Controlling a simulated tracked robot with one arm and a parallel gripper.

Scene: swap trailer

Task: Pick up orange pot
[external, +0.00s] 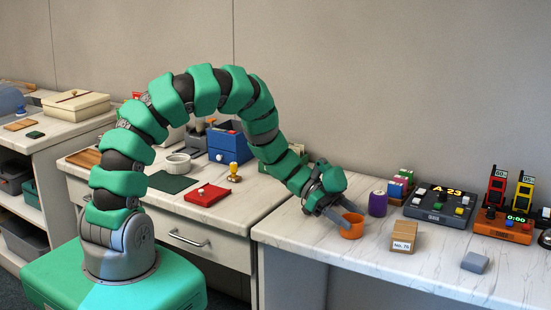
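The orange pot (353,232) is a small round open cup on the white marbled counter at the right, close to its front edge. My gripper (346,217) reaches down to it from the upper left. Its grey fingers look spread, with the tips at the pot's rim. One finger crosses in front of the pot's left side, and the other is at the top of the pot. I cannot tell whether the fingers touch it. The pot appears upright on the counter.
A purple canister (378,203) stands just right of my gripper, and a cardboard box (403,237) stands right of the pot. Behind are stacked coloured blocks (400,187) and a dark panel (438,206). A grey block (475,262) lies at front right. Counter left of the pot is clear.

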